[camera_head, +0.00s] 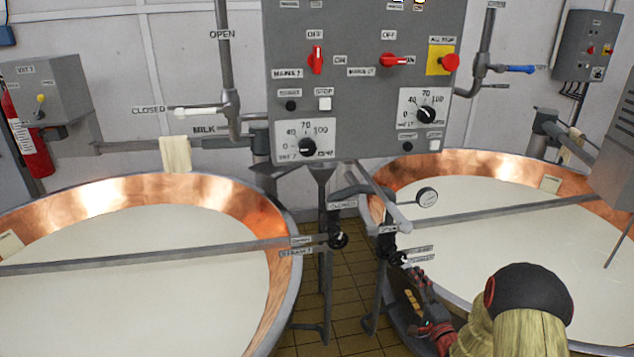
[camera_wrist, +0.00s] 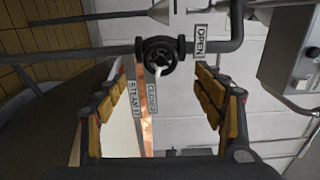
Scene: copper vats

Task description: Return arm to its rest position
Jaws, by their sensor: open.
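My gripper (camera_head: 418,284) shows at the lower right of the head view, below and just right of the right-hand steam valve (camera_head: 397,258). In the wrist view its yellow-padded fingers are spread wide, and the space between the fingertips (camera_wrist: 158,82) is empty. A dark round valve handle (camera_wrist: 158,56) on a pipe shows beyond the fingertips, apart from them. Labels reading OPEN, CLOSED and STEAM are around it. My arm (camera_head: 530,310) fills the lower right of the head view and hides part of the right vat (camera_head: 485,165).
A left vat (camera_head: 110,190) holds white liquid, as does the right one. A grey control panel (camera_head: 365,75) with red switches hangs above the gap between them. Tiled floor (camera_head: 352,285) shows between the vats.

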